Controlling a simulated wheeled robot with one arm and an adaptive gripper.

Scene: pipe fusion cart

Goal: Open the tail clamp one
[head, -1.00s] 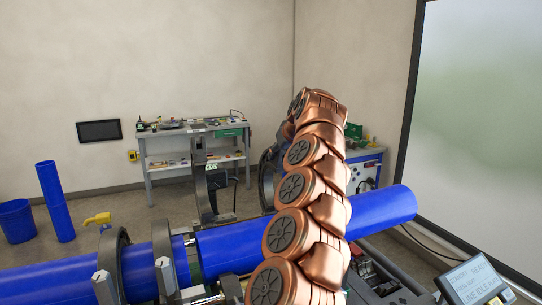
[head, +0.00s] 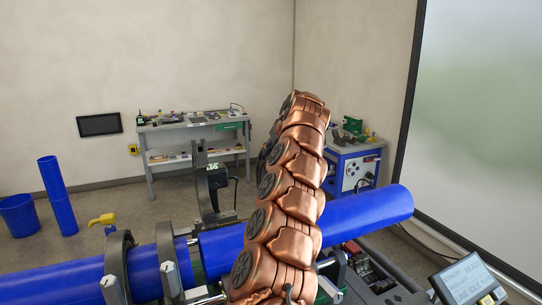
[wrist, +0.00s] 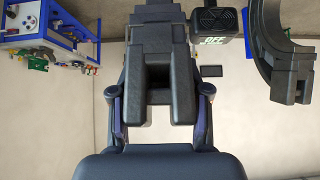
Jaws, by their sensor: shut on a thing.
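In the wrist view my gripper (wrist: 160,100) has its two fingers on either side of a black forked clamp part (wrist: 178,75), shut on it. This appears to be the upper half of a tail clamp. In the head view my copper arm hides my gripper and this part. Another dark curved clamp half (head: 204,180) stands raised, left of my arm in the head view. It also shows at the upper right of the wrist view (wrist: 285,60).
A blue pipe (head: 365,212) runs behind my arm, in line with another blue pipe (head: 60,280) held in dark clamp rings (head: 117,265) at left. A tilted screen (head: 465,280) stands at lower right.

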